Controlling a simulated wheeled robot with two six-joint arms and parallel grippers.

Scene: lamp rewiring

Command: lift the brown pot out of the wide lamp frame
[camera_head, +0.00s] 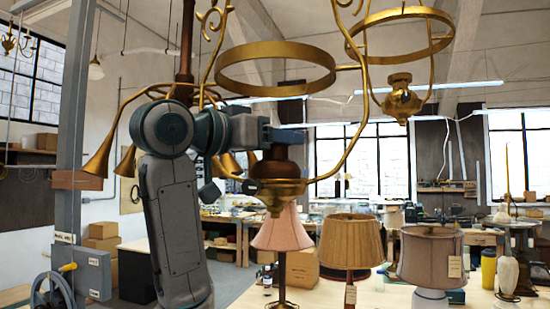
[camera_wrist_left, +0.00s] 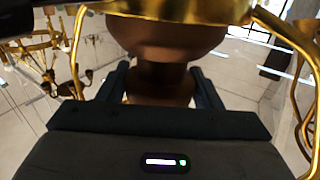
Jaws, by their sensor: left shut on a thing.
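The wide lamp frame (camera_head: 275,88) hangs in the middle of the head view, a gold ring with curved arms running down to a small gold holder (camera_head: 285,187). The dark brown pot (camera_head: 275,168) is upright at that holder, inside the frame. I cannot tell whether its base touches the holder. My left gripper (camera_head: 278,148) reaches in from the left and is shut on the pot's narrow upper part. In the left wrist view the pot (camera_wrist_left: 165,42) shows between the two fingers, with the gold holder (camera_wrist_left: 185,8) close to its wider end. My right gripper is not in view.
A second gold frame (camera_head: 365,22) with a gold pot (camera_head: 401,100) hangs to the right. Gold horn-shaped lamp arms (camera_head: 100,155) are behind my left arm. Below stand a pink lampshade (camera_head: 281,230), a tan pleated one (camera_head: 349,243) and a grey-brown one (camera_head: 432,258).

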